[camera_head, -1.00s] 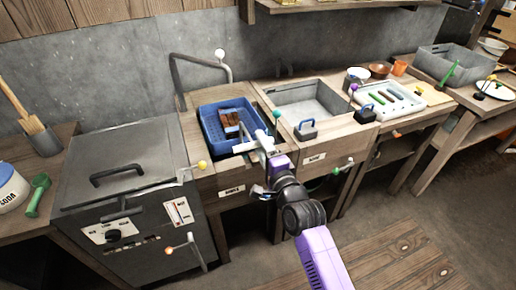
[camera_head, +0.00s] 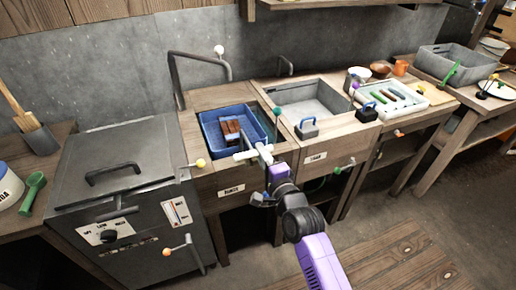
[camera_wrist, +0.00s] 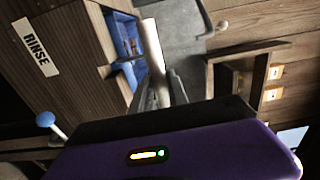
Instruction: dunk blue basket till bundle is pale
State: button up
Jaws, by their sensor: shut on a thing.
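The blue basket (camera_head: 212,134) sits low in the left sink (camera_head: 190,122), its rim near the level of the worktop. Inside it lies a brown bundle (camera_head: 231,129) of dark reddish-brown bars with lighter edges. A pale white crossbar handle (camera_head: 245,154) stands at the basket's front side. My gripper (camera_head: 266,163) is shut on this handle at the sink's front edge. In the wrist view the pale handle (camera_wrist: 154,58) runs up from between my fingers, with a piece of the blue basket (camera_wrist: 122,40) beyond it. Any liquid around the basket is hard to make out.
A dark metal cabinet (camera_head: 120,175) with a lid stands left of the sink. A bent pipe (camera_head: 176,80) rises behind the left sink. A RINSE label (camera_wrist: 37,47) shows in the wrist view.

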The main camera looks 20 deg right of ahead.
notch_tip(320, 180, down, 10)
jog(key=b, duration=0.9)
jog(key=shift+f, duration=0.75)
jog(key=shift+s+f, duration=0.1)
notch_tip(320, 180, up, 16)
jog(key=p, duration=1.5)
jog(key=shift+p, duration=0.3)
